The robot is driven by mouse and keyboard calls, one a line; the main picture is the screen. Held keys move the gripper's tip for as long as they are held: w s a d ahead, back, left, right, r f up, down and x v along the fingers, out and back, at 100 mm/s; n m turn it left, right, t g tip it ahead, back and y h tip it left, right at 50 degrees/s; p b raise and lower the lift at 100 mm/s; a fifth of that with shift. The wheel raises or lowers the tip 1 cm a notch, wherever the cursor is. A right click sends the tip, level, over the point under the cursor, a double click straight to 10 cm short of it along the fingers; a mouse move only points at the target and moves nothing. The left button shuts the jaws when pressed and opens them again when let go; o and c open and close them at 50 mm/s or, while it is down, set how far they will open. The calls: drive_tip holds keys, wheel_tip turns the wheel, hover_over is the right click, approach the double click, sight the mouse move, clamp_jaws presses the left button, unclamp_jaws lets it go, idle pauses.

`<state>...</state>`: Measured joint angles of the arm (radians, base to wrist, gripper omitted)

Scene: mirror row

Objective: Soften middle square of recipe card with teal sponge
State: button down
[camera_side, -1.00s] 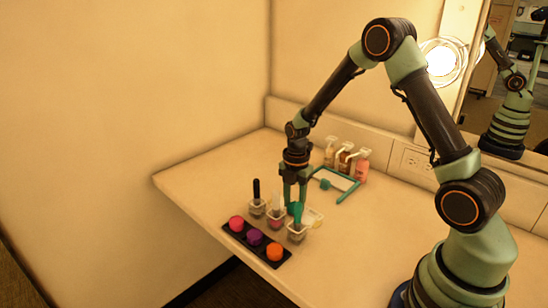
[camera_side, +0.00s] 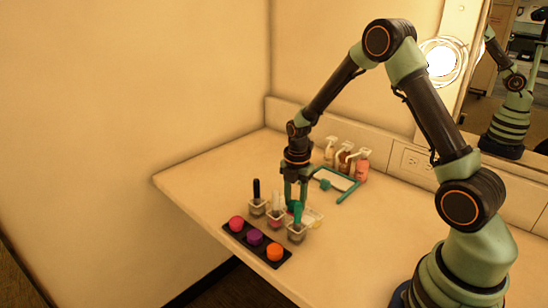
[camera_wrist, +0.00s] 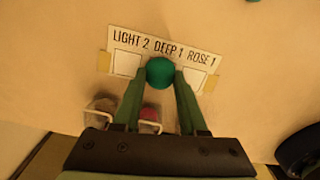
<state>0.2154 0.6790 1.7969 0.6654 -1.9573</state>
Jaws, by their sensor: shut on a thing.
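The recipe card (camera_wrist: 183,51) lies on the counter, held by yellow tape at both ends. It reads LIGHT 2, DEEP 1, ROSE 1, with pale squares under the words. My gripper (camera_wrist: 161,77) is shut on the round teal sponge (camera_wrist: 160,71), which covers the middle square in the wrist view. Whether the sponge touches the card cannot be told. The left and right squares show on either side of it. In the side view my gripper (camera_side: 296,203) points down behind the cups, and only part of the card (camera_side: 316,217) shows.
A black tray (camera_side: 245,246) holds pink, purple and orange pots. Behind lie a teal-framed item (camera_side: 336,180) and several bottles (camera_side: 345,157). The left counter is clear.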

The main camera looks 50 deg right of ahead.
drive_tip(key=shift+s+a, duration=0.15)
drive_tip(key=shift+a, duration=1)
drive_tip(key=shift+d+f, duration=0.1)
drive_tip(key=shift+d, duration=0.5)
drive_tip(key=shift+d+r, duration=0.2)
drive_tip(key=shift+d, duration=1)
drive_tip(key=shift+a+f, duration=0.2)
drive_tip(key=shift+a, duration=0.95)
drive_tip(key=shift+s+a, duration=0.1)
drive_tip(key=shift+a, duration=0.7)
drive_tip(key=shift+r, duration=0.1)
wheel_tip(320, 180, up, 7)
